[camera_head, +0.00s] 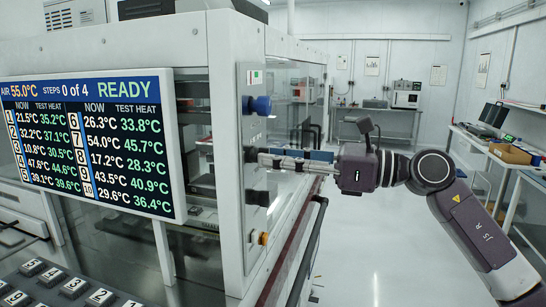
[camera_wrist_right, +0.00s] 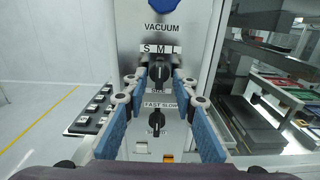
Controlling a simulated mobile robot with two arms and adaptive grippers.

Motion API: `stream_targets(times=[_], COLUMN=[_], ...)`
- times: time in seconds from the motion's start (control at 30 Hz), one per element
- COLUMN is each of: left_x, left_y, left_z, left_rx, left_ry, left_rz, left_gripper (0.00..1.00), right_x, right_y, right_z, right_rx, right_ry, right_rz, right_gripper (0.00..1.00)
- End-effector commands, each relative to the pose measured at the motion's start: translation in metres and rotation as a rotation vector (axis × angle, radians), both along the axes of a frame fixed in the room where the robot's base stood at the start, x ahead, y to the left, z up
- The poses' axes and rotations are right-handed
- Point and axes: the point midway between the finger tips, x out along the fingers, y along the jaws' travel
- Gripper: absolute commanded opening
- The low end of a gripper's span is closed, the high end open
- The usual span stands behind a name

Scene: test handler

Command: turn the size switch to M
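The size switch (camera_wrist_right: 160,72) is a black knob under the labels S M L (camera_wrist_right: 159,49) on the grey panel (camera_wrist_right: 188,25), in the right wrist view. I cannot tell for sure which letter it points at. My right gripper (camera_wrist_right: 160,78) is open, with its two blue-padded fingers on either side of the knob; contact is not clear. In the head view my right gripper (camera_head: 262,160) reaches left to the panel edge (camera_head: 243,130), and its fingertips hide most of the switch. My left gripper is not in view.
A blue VACUUM knob (camera_wrist_right: 174,5) sits above the switch, and a black FAST/SLOW knob (camera_wrist_right: 156,118) below. An orange button (camera_head: 262,238) is lower on the panel. A display (camera_head: 90,145) reads READY. A numbered keypad (camera_head: 70,285) is at bottom left.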

Motion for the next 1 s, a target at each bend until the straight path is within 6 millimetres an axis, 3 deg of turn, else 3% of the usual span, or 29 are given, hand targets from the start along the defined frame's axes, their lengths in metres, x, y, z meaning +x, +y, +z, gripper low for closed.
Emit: stream_targets(times=[0.3,0.5,0.7,1.0], left_x=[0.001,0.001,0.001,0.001], left_y=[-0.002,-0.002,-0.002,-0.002], left_z=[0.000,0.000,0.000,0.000], left_rx=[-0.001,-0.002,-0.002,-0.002], left_ry=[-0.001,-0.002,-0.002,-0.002], left_rz=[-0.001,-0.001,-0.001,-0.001], left_gripper=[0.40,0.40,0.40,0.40], right_x=[-0.020,-0.030,-0.034,-0.034], right_y=[-0.063,-0.093,-0.105,-0.105], right_z=[-0.001,0.000,0.001,0.000], right_rx=[-0.001,0.001,0.002,0.006], right_ry=[-0.001,-0.001,-0.002,0.001], right_rz=[-0.005,-0.004,-0.001,-0.001], right_gripper=[0.25,0.25,0.25,0.25])
